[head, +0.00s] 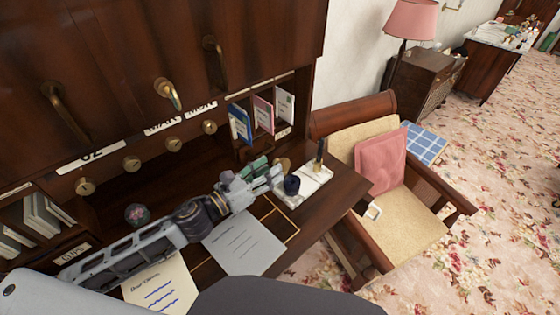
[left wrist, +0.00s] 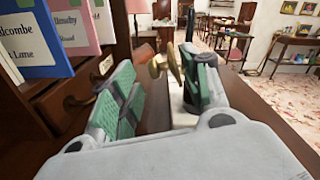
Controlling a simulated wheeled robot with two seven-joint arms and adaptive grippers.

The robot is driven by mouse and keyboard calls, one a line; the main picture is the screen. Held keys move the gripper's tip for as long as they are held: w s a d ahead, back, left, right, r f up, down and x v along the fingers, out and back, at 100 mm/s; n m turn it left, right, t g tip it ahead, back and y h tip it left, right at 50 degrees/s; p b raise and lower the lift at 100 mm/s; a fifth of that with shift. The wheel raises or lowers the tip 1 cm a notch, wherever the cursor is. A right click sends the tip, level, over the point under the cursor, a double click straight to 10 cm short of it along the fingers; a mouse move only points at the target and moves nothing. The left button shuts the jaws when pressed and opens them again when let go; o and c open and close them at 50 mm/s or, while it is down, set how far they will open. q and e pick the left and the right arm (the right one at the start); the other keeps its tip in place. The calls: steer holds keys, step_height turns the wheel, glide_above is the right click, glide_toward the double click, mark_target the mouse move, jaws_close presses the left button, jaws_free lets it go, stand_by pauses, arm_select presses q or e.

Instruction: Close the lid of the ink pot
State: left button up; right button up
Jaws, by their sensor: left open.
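The dark ink pot (head: 291,185) stands on a white marble stand (head: 313,180) near the right end of the desk. A brass round piece (head: 284,163), seemingly its raised lid, shows just behind the pot. My left gripper (head: 266,174) is open and empty, just left of the pot. In the left wrist view the brass piece (left wrist: 172,66) shows between my green-padded fingers (left wrist: 160,95), ahead and nearer the right finger. I cannot tell whether a finger touches it. The pot is mostly hidden there. My right gripper is not in view.
A dark pen (head: 320,150) stands upright on the stand. Letter slots with cards (head: 263,115) rise behind the gripper. Paper sheets (head: 243,243) lie on the desk (head: 345,190) below my arm. A chair with a pink cushion (head: 381,162) stands beyond the desk's right edge.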

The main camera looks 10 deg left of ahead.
arm_select(q)
steer(key=shift+p+x, duration=0.8)
steer(key=shift+x, duration=1.6)
steer(key=c, duration=0.9)
